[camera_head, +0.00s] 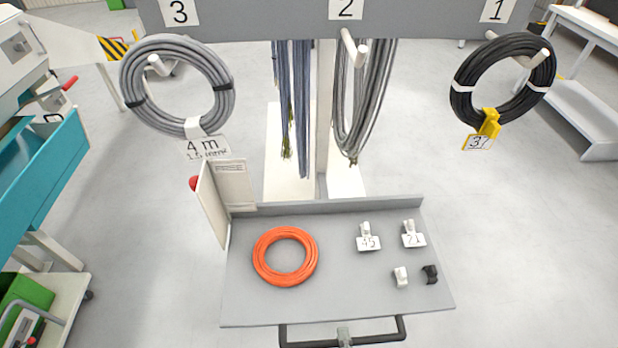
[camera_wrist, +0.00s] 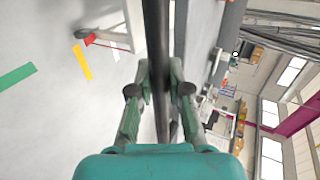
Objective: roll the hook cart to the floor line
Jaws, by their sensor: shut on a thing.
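The hook cart (camera_head: 335,298) stands in front of me, with a grey tray and a top bar numbered 3, 2 and 1. Its dark handle (camera_head: 300,344) runs along the near edge of the tray. My gripper (camera_head: 344,338) is at the middle of the handle, at the bottom of the head view. In the wrist view my gripper (camera_wrist: 160,92) has its fingers on both sides of the dark handle bar (camera_wrist: 158,40) and is shut on it. Floor marks show there: a green stripe (camera_wrist: 17,75) and a yellow stripe (camera_wrist: 82,62). I cannot tell which is the floor line.
A grey coil (camera_head: 222,95) and a black coil (camera_head: 462,88) hang on the outer hooks, loose cables in the middle. An orange coil (camera_head: 262,258) and small clips lie on the tray. A teal machine (camera_head: 45,185) stands left, a white bench (camera_head: 585,110) right. Grey floor lies between.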

